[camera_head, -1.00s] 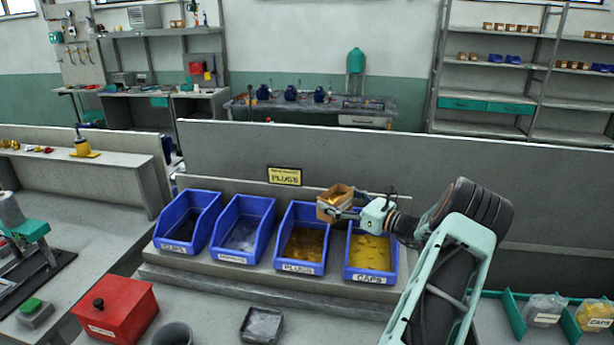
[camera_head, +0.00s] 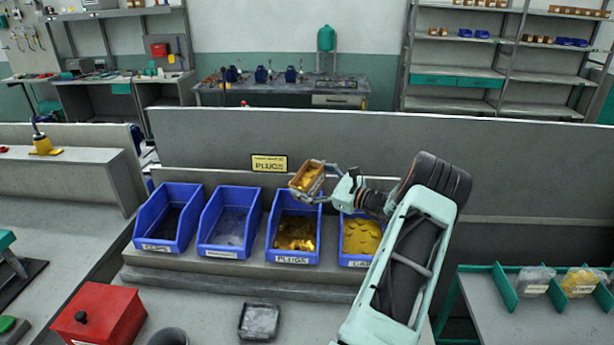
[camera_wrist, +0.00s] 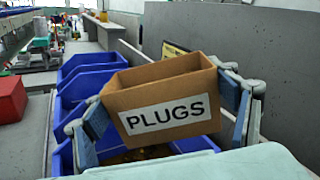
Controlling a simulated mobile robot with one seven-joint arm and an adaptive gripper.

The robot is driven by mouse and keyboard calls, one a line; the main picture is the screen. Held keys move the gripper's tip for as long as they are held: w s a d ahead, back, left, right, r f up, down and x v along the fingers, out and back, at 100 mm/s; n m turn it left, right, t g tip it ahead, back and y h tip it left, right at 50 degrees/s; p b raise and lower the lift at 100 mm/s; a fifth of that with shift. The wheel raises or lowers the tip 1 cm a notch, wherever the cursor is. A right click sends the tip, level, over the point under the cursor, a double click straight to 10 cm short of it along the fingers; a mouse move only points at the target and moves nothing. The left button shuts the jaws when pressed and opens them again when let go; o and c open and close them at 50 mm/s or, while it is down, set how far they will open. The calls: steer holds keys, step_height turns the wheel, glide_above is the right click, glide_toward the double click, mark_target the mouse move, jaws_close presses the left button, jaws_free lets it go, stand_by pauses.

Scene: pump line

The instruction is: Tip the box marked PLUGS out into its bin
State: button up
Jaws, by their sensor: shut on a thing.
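The cardboard box marked PLUGS (camera_head: 307,178) is in my gripper (camera_head: 318,184), above the back of the blue bin labelled PLUGS (camera_head: 293,258). The box is tilted in the head view, and gold pieces show inside it. In the wrist view the box (camera_wrist: 165,95) has its PLUGS label facing the camera, with a gripper finger on each side. The PLUGS bin holds gold pieces at its bottom. A yellow PLUGS sign (camera_head: 269,163) hangs on the grey panel behind.
A CAPS bin (camera_head: 350,259) with yellow contents stands right of the PLUGS bin, partly behind my arm. Two more blue bins (camera_head: 228,222) stand to the left. A red box (camera_head: 98,316) and a dark tray (camera_head: 259,321) are in front.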

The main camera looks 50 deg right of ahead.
mark_target(305, 190)
steer(key=n+b, duration=0.1)
steer(key=f+n+b, duration=0.1)
steer(key=n, duration=0.1)
steer(key=shift+f, duration=0.3)
steer(key=n, duration=0.1)
steer(key=a+f+n+b, duration=0.1)
steer(key=n, duration=0.1)
steer(key=f+n+b, duration=0.1)
steer(key=n, duration=0.1)
steer(key=shift+a, duration=0.2)
steer(key=n, duration=0.1)
steer(key=a+n+b, duration=0.1)
steer(key=n, duration=0.1)
steer(key=shift+s+a+r, duration=0.1)
steer(key=shift+s+a, duration=0.05)
steer(key=shift+a+n+b, duration=0.3)
steer(key=shift+n+b, duration=0.3)
steer(key=shift+n, duration=0.4)
steer(key=a+n+b, duration=0.1)
steer(key=n+b, duration=0.1)
steer(key=b, duration=0.2)
steer(key=a+n+b, duration=0.1)
steer(key=n+b, duration=0.1)
steer(key=b, duration=0.3)
steer(key=a+n+b, duration=0.1)
steer(key=n+b, duration=0.1)
steer(key=b, duration=0.2)
steer(key=shift+s, duration=0.3)
